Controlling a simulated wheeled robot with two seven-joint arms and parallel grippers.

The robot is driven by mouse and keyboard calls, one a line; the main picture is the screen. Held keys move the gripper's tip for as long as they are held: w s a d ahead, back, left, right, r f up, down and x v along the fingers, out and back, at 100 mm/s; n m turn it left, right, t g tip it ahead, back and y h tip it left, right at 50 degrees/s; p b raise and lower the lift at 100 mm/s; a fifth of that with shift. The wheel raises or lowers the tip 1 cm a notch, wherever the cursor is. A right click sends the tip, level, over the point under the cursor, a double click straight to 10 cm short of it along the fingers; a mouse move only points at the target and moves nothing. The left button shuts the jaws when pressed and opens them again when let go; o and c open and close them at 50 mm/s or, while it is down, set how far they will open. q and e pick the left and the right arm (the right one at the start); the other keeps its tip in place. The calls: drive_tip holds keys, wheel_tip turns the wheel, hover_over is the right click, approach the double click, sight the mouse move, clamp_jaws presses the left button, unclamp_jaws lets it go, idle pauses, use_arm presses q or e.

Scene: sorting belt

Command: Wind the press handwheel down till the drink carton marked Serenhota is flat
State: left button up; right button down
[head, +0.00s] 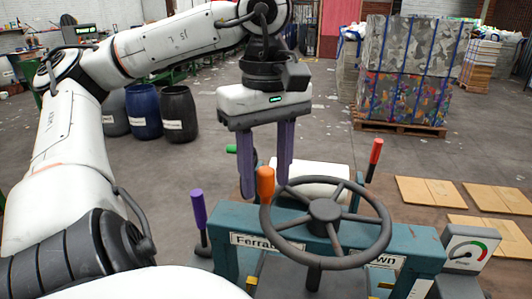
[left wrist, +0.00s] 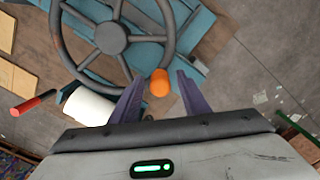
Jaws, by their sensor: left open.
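The dark handwheel (head: 324,209) lies nearly flat above the teal press frame (head: 228,218). An orange knob (head: 266,184) stands on its rim; it also shows in the left wrist view (left wrist: 160,82). My left gripper (head: 265,190), with purple fingers pointing down, is open at the knob. In the left wrist view its fingertips (left wrist: 160,75) stand on either side of the knob, with gaps showing. A white rounded object (head: 310,172) is behind the wheel; I cannot tell whether it is the carton. No Serenhota marking is readable. My right gripper is not in view.
Purple (head: 198,206), red (head: 376,151) and green (head: 231,149) handles stand around the press. A dial gauge (head: 467,250) is at right. Flat cardboard pieces (head: 430,191) lie beyond it. Blue and black barrels (head: 179,112) and strapped bales (head: 405,95) stand farther back on open floor.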

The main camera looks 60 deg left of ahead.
use_arm(q)
wheel_tip(320, 180, up, 10)
drive_tip(key=shift+p, duration=0.55)
idle(0.3)
